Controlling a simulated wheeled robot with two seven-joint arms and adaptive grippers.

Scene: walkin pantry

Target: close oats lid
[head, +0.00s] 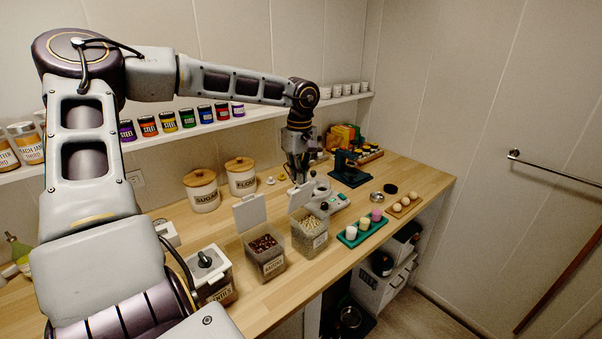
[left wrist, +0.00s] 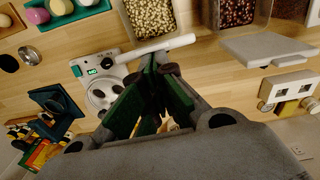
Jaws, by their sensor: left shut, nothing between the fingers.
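A clear square bin with pale contents (head: 309,238), seemingly the oats bin, stands near the counter's front edge. Its label is too small to read surely. Its white lid (head: 301,195) is hinged open and stands about upright at the back. In the left wrist view the pale contents (left wrist: 152,14) show at the top, and the lid (left wrist: 160,47) appears nearly edge-on. My left gripper (head: 299,180) is shut and empty, just behind the lid. Its green fingertips (left wrist: 155,64) look very close to the lid; I cannot tell whether they touch. My right gripper is in neither view.
A bin of dark red beans (head: 265,258) with its lid (head: 249,212) raised stands to the left. Beyond it is a closed bin (head: 212,275). A kitchen scale (head: 334,203) and a teal tray (head: 350,240) are to the right. Canisters (head: 201,192) stand behind.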

